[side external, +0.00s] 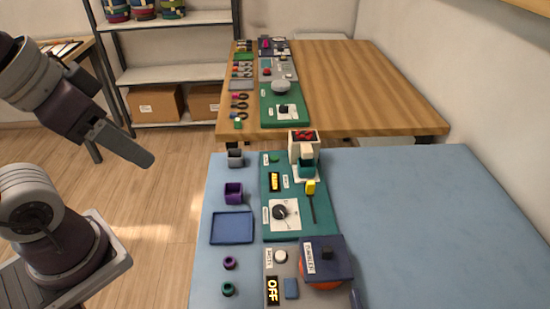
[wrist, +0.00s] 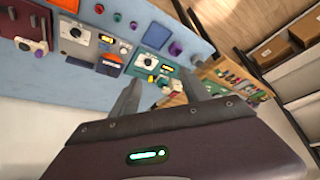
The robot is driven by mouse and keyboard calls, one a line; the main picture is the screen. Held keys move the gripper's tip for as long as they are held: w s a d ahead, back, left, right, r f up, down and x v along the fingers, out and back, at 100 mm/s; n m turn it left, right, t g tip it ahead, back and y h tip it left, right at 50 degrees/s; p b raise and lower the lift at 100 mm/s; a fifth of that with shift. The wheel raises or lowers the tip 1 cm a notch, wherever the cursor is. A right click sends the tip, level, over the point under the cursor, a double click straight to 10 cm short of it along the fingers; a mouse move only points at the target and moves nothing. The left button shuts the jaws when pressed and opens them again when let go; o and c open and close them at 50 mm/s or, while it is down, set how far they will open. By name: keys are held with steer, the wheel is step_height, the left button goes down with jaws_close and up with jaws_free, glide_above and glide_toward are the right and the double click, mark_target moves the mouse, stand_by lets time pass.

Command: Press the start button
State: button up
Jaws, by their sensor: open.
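My gripper (side external: 135,147) hangs over the floor left of the blue table in the side view, well apart from the panels. In the wrist view its two fingers (wrist: 160,90) are spread and empty. A teal panel (side external: 270,233) on the blue table carries a small green button (side external: 274,159), a lit display (side external: 275,181), a black knob (side external: 280,211) and a yellow-tipped lever (side external: 311,188). A grey panel in front carries a pale round button (side external: 280,256) and a display (side external: 273,290) reading OFF. I cannot read which button is labelled start.
A blue tray (side external: 232,228), a purple cup (side external: 233,193) and small rings stand left of the panels. A dark blue plate (side external: 327,259) covers part of an orange piece. The blue table (side external: 420,220) is clear at right. A wooden table (side external: 370,85) behind holds more panels.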

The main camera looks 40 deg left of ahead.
jaws_close()
stand_by(1.7)
